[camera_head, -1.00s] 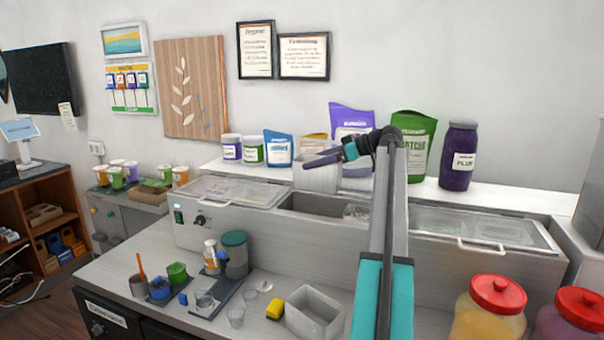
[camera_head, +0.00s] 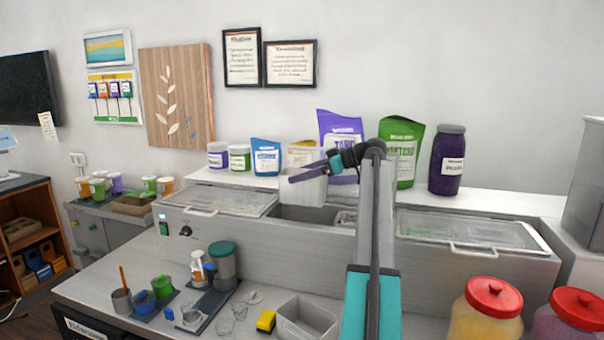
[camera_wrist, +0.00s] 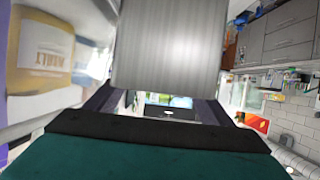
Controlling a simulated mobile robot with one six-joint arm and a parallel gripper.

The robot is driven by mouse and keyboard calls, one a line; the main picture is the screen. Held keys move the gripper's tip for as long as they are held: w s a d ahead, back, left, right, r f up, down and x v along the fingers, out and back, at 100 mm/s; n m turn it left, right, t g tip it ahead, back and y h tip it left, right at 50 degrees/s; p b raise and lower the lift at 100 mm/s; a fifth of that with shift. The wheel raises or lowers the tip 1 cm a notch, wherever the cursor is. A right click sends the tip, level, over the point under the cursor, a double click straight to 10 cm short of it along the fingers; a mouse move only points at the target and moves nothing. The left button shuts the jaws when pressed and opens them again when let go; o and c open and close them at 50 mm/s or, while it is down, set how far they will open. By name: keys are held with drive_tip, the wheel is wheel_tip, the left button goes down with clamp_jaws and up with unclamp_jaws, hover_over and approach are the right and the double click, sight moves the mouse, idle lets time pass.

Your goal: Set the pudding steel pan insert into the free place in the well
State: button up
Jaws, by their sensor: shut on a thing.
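My gripper (camera_head: 296,179) is shut on a pale grey steel pan insert (camera_head: 307,192), held roughly upright above the well. In the wrist view the pan's plain wall (camera_wrist: 170,45) fills the upper middle, between my dark fingers. The pan's contents cannot be seen, so I cannot tell whether it holds pudding. The well (camera_head: 295,214) is an open dark gap in the long counter unit, below the pan. Another insert (camera_head: 346,218) shows at the gap's right end, partly hidden by my arm. The well's floor is hidden.
Clear lids cover the unit left (camera_head: 222,200) and right (camera_head: 480,229) of the gap. Pouches and jars, including a purple pouch (camera_head: 341,128), stand on the shelf behind. An empty steel container (camera_head: 306,318) and yellow sponge (camera_head: 266,321) are on the front counter.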

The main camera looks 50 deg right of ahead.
drive_tip(key=shift+f, duration=1.6)
wheel_tip(320, 180, down, 10)
drive_tip(key=b, duration=0.7)
drive_tip(key=shift+f, duration=0.25)
drive_tip(key=shift+s+b, duration=0.1)
drive_tip(key=shift+b, duration=0.3)
idle(0.4)
drive_tip(key=shift+f+b, duration=0.15)
drive_tip(key=shift+b, duration=0.2)
idle(0.5)
drive_tip(key=o, duration=2.1)
drive_tip(key=shift+c, duration=0.2)
drive_tip(key=shift+o, duration=0.6)
drive_tip(key=shift+f, duration=0.15)
